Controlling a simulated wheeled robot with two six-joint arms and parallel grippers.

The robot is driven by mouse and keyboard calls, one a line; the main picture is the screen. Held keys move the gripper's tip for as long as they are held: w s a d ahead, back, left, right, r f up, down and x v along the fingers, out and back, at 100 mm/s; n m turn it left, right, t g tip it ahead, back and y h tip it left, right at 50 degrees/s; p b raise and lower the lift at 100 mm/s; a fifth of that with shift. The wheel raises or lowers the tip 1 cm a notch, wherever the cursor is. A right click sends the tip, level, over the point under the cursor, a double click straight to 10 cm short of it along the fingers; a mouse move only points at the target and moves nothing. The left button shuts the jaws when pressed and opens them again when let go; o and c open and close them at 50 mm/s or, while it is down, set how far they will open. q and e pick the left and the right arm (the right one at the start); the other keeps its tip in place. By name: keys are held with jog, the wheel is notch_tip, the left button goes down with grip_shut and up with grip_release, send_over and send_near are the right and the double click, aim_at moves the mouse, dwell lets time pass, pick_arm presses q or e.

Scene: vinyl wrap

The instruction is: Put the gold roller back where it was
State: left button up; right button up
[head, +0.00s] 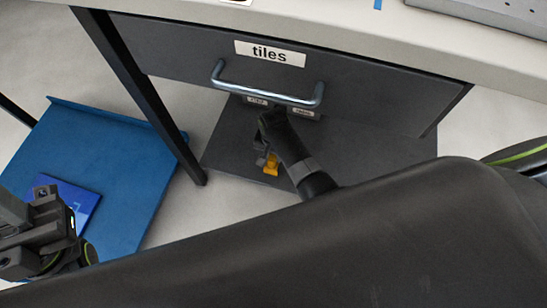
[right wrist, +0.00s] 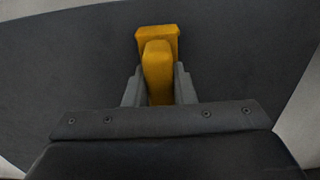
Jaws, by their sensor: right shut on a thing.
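The gold roller (head: 271,166) is yellow-gold and shows only in part in the head view, below the drawer front. In the right wrist view the gold roller (right wrist: 157,62) stands between the grey fingers, with a wider block at its far end. My right gripper (head: 263,161) is shut on it, over the dark lower shelf (head: 225,150). The gripper also shows in the right wrist view (right wrist: 159,92). I cannot tell whether the roller touches the shelf. My left gripper (head: 52,212) is at the lower left, over the blue surface; its jaw opening is unclear.
A dark drawer (head: 190,50) labelled "tiles" hangs above the shelf, with a metal handle (head: 265,95). A dark table leg (head: 150,100) stands left. A blue platform (head: 120,150) holds a darker blue item (head: 75,203).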

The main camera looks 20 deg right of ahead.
jog(key=shift+f, duration=0.7)
jog(key=shift+f, duration=0.1)
